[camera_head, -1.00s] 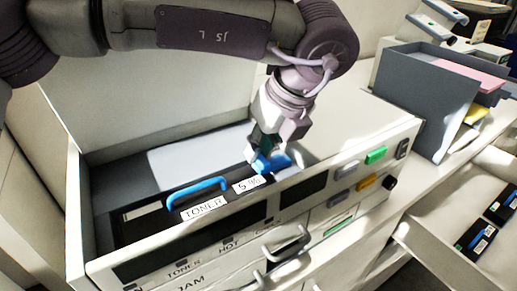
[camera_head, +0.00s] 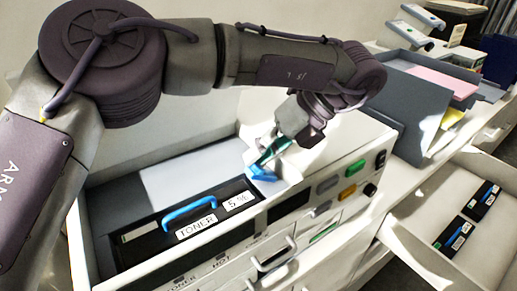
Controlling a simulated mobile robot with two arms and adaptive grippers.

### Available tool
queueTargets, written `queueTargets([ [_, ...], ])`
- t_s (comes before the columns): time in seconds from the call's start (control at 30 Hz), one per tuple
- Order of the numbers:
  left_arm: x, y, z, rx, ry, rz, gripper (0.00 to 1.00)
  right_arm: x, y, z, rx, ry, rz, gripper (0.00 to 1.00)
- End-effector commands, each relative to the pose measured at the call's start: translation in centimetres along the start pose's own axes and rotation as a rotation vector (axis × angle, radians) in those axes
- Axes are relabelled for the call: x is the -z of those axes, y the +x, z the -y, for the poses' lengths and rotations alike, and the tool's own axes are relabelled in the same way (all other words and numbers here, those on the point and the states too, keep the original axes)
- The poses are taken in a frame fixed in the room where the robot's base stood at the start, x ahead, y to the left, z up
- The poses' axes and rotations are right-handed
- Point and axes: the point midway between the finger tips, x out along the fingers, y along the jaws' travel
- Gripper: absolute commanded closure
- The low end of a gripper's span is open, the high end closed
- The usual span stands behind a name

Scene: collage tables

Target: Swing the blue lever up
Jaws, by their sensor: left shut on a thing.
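The blue lever (camera_head: 262,173) is at the right end of the open toner bay of the white machine (camera_head: 345,160). My left gripper (camera_head: 278,148) reaches down to it from above and is shut on it, with the fingertips partly hidden by the wrist. The lever's blue end shows below the fingers, tilted. To its left, a dark toner cartridge (camera_head: 150,250) with a blue handle (camera_head: 189,209) and a "TONER" label lies in the bay. My right gripper is not in view.
A grey paper tray (camera_head: 425,95) with pink paper stands behind the machine on the right. An open drawer (camera_head: 480,200) at the right holds dark cartridges (camera_head: 482,200). Coloured buttons (camera_head: 350,182) and handles line the machine's front.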

Motion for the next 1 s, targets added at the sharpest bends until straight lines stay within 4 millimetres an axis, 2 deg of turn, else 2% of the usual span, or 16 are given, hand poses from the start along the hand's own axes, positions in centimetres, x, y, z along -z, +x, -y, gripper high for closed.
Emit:
queueTargets([
  [0.3, 0.0, 0.0, 0.0, -0.001, -0.001, 0.002, 1.0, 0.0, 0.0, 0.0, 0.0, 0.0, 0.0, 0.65],
  [0.33, 0.0, 0.0, 0.0, 0.0, -0.001, 0.002, 0.78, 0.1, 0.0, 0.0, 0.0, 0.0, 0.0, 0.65],
  [0.47, 0.0, 0.0, 0.0, 0.0, -0.001, 0.001, 0.57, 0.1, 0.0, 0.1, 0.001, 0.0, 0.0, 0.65],
  [0.77, -0.1, -0.1, -0.1, 0.0, -0.002, 0.001, 0.57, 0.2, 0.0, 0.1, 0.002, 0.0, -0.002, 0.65],
  [0.87, -0.3, -0.7, -0.5, 0.0, -0.004, 0.003, 0.57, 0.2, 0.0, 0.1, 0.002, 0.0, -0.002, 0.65],
  [1.0, -1.1, -2.6, -1.9, 0.001, -0.008, 0.006, 0.57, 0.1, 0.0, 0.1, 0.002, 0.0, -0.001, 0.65],
])
